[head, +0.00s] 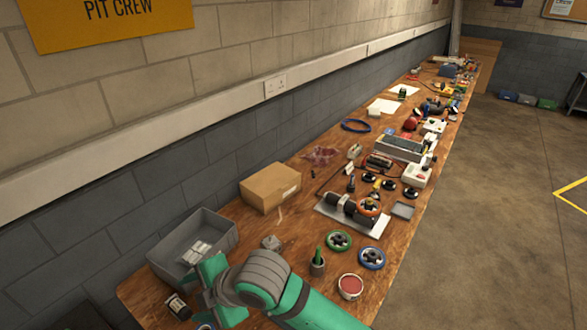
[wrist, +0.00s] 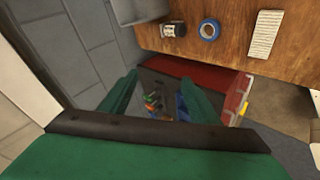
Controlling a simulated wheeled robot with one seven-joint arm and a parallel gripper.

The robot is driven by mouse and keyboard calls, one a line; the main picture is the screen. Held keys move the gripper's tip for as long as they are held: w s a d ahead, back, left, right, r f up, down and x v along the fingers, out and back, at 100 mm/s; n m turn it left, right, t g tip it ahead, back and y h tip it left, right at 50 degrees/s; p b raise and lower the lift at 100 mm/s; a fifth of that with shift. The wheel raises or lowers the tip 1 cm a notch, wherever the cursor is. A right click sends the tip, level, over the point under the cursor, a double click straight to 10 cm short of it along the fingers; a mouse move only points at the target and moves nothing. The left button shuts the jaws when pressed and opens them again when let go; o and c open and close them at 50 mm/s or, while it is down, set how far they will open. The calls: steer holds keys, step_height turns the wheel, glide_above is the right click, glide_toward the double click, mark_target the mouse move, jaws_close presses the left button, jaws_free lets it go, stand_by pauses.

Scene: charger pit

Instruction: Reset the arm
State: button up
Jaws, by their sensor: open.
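My arm (head: 258,278), green with a grey joint, reaches over the near end of the wooden bench. It lies in front of the grey bin, and its end covers part of the bench. In the wrist view my gripper (wrist: 158,85) has two green fingers spread well apart. Nothing is between them. They point down past the bench edge, toward a dark space with a red case (wrist: 208,82) and several small items lower down. My fingertips cannot be made out clearly in the head view.
The grey bin (head: 222,240) holds white packs. A cardboard box (head: 270,187), green wheel (head: 338,241), blue wheel (head: 372,257) and red-topped tin (head: 350,287) stand near my arm. A blue roll (wrist: 209,29) lies on the bench.

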steer(key=w+a+r+m+t+y, duration=0.4)
steer(key=a+r+m+t+y, duration=0.25)
steer(key=r+m, duration=0.45)
steer(key=s+d+f+m+t+h, duration=0.4)
steer(key=d+f+m+h, duration=0.2)
steer(key=d+f+m, duration=0.25)
steer(key=s+d+f+m+t+h, duration=0.4)
steer(key=s+d+f+m+h, duration=0.15)
steer(key=d+f+m, duration=0.35)
steer(key=s+d+f+h, duration=0.1)
steer(key=s+d+f, duration=0.1)
steer(key=s, duration=0.5)
steer(key=s+d+f+n+g+h, duration=0.1)
steer(key=s+d+f, duration=0.2)
steer(key=s+d, duration=0.2)
steer(key=s+d+f+n+g+h, duration=0.1)
steer(key=s+d+f, duration=0.2)
steer(key=s, duration=0.6)
steer(key=shift+d, duration=0.4)
